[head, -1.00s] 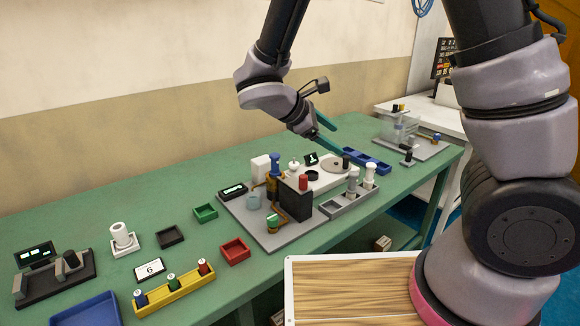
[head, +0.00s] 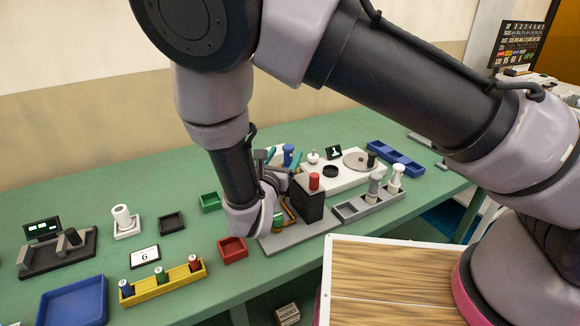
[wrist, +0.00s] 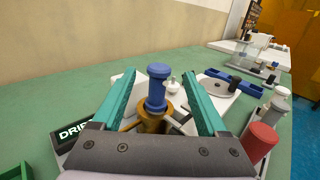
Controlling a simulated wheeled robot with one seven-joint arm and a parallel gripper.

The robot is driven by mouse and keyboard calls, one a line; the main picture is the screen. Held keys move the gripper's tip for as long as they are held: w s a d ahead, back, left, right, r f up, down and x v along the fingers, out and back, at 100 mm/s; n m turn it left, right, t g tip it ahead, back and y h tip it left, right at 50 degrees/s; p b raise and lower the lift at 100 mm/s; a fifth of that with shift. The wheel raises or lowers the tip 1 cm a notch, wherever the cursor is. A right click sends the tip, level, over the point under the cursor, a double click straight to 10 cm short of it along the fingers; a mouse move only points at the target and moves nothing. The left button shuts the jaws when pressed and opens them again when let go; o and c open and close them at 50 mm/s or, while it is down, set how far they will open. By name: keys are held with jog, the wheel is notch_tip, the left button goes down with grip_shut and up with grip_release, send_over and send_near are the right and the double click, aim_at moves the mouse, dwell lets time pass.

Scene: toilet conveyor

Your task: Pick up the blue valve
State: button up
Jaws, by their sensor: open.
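The blue valve (wrist: 157,88) stands upright on a brass-coloured fitting (wrist: 152,122) in the wrist view. My gripper (wrist: 160,82) is open, with one teal finger on each side of the valve and a gap on both sides. In the head view the teal fingers of my gripper (head: 283,157) show around the valve, and the wrist covers much of the fitting.
A black block with a red cap (head: 314,183) stands right of the valve. A grey tray (head: 372,206) holds white and grey cylinders. A red bin (head: 233,250), a green bin (head: 210,202) and a yellow rack (head: 163,283) lie to the left. The white platform (head: 349,178) is behind.

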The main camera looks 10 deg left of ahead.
jog(key=w, duration=0.7)
jog(key=shift+d+r, duration=0.15)
jog(key=shift+d, duration=0.25)
grip_shut()
dwell(0.9)
